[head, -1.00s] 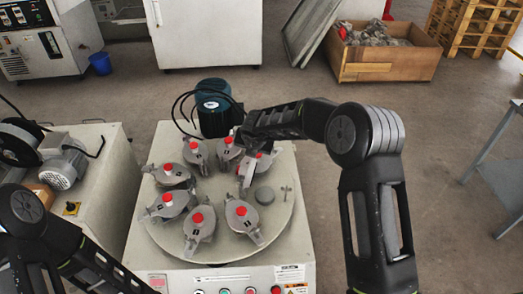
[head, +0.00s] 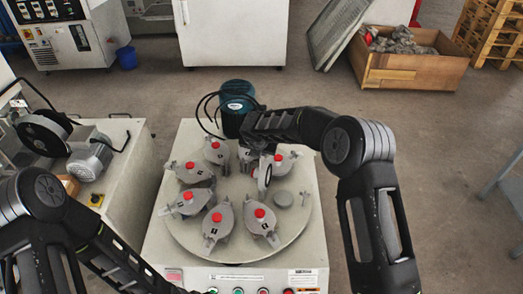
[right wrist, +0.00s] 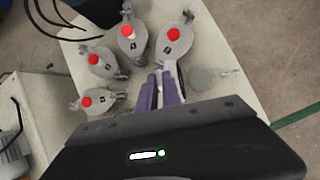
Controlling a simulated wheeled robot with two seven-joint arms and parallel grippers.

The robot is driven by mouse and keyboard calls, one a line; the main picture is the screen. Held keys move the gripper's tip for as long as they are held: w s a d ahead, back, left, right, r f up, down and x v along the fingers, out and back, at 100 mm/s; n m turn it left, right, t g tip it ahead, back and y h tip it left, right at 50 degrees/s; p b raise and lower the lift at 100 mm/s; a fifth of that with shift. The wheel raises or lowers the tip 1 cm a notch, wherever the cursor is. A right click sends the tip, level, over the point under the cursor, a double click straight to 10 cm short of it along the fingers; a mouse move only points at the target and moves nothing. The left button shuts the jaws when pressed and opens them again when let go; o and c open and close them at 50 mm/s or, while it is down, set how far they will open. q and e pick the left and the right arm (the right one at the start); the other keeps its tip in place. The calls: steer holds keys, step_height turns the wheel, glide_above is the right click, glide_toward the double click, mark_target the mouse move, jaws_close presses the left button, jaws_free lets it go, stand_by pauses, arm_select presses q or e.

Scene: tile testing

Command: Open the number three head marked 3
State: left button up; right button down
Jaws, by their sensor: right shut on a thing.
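Several grey heads with red knobs stand around a round turntable (head: 240,190). The head beside my right gripper (head: 283,163) is at the turntable's right rear; it also shows in the right wrist view (right wrist: 176,36). Its numeral is too small to read. My right gripper (head: 264,175) reaches down beside it and is shut on its grey lever. In the right wrist view my right gripper's purple fingers (right wrist: 161,90) meet the lever below that head. Another head (right wrist: 132,40) lies just left of it, partly hidden by my right arm in the head view. My left gripper is out of view.
A plain grey disc (head: 283,199) and a small pin stand on the turntable's right side. A bench with a grey motor (head: 90,160) is at left. Open floor lies right.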

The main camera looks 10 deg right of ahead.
steer(key=c, duration=1.6)
jaws_free()
steer(key=shift+r, duration=0.1)
steer(key=p+v, duration=0.1)
steer(key=v, duration=0.6)
steer(key=shift+s+a+r, duration=0.1)
steer(key=shift+s+r, duration=0.05)
steer(key=shift+r, duration=0.1)
